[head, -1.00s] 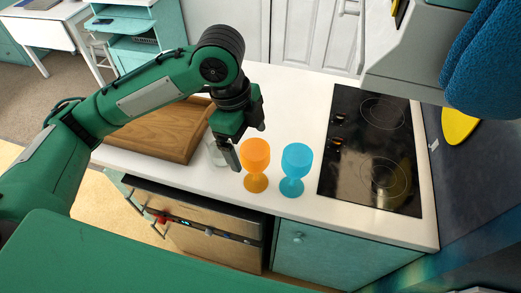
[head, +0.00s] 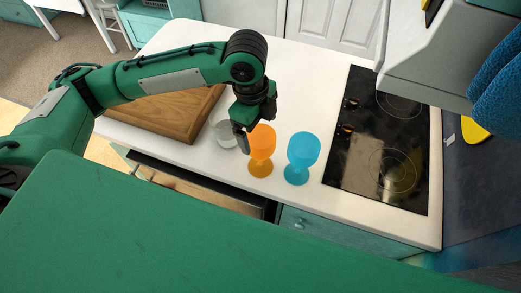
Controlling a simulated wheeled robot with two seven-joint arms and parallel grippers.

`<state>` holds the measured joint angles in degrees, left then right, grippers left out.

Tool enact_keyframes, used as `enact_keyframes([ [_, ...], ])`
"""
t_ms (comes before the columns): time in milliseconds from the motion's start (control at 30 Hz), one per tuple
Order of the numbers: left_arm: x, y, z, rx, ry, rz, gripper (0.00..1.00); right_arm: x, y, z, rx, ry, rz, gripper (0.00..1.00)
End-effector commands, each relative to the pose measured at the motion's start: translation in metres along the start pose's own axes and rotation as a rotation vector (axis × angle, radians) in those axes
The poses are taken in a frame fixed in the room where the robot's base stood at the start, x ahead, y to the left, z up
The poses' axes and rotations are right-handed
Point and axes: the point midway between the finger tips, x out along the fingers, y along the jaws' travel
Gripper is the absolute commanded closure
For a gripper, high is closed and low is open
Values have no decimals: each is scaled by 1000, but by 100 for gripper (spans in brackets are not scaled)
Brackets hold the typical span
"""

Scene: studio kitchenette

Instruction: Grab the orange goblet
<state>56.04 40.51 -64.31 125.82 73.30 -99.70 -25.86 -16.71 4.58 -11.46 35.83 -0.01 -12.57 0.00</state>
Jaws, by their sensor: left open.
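The orange goblet (head: 262,143) stands upright on the white counter, near its front edge. My left gripper (head: 245,142) points down at the goblet's left side, with its fingers beside the bowl. The jaws are open, and nothing is held between them. One finger overlaps the left edge of the bowl in the picture, so I cannot tell whether it touches. The goblet's stem and foot show clearly below. My right gripper is not in the head view.
A blue goblet (head: 302,152) stands close to the right of the orange one. A clear glass (head: 223,128) is just left, partly behind my gripper. A wooden board (head: 172,117) lies further left. A black cooktop (head: 382,145) is on the right. White counter (head: 300,75) is free behind.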

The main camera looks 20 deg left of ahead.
Motion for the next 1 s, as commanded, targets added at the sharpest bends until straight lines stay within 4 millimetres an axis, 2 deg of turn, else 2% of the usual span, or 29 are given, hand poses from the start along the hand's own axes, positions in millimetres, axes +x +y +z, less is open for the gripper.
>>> enact_keyframes([
  [100, 16, -1, 1, -3, -1, 6, 7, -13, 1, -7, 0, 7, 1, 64],
  [300, 41, -2, 1, -2, -1, 2, 7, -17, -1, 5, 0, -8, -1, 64],
  [567, 44, -2, 1, -1, 0, 1, 7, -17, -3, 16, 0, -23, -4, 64],
  [867, 43, -2, 1, -1, -1, 1, 66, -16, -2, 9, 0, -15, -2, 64],
  [1000, 43, -2, 1, -1, -1, 1, 67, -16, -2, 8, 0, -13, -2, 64],
])
